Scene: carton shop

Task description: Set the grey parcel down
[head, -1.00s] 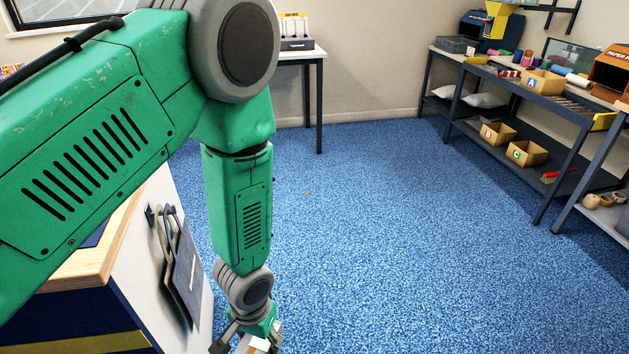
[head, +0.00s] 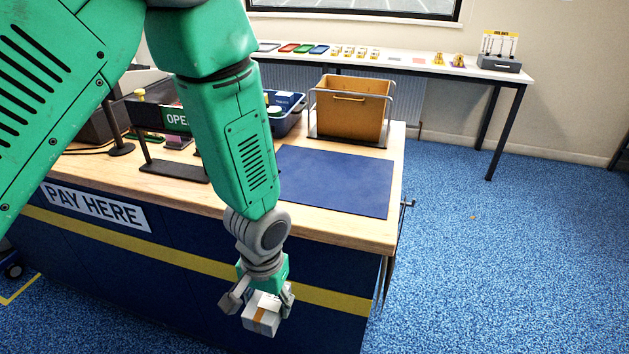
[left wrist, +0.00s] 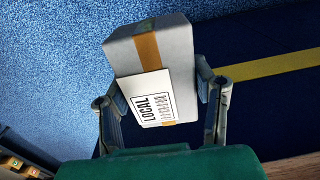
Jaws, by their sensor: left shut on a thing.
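The grey parcel (head: 262,315) is a small box with a brown tape strip and a white label. In the left wrist view the parcel (left wrist: 175,55) shows the label reading "LOCAL". My left gripper (head: 258,300) is shut on it, one finger on each side, and holds it tilted in front of the counter's dark blue front, below the counter top. In the left wrist view the fingers of my left gripper (left wrist: 160,100) flank the parcel. My right gripper is not in view.
The wooden counter (head: 230,207) carries a bare blue mat (head: 335,180), a brown open bin (head: 352,108) in a frame, a blue tray (head: 288,122) and an "OPEN" sign (head: 177,119). A white side table (head: 500,76) stands behind. Blue floor lies clear at right.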

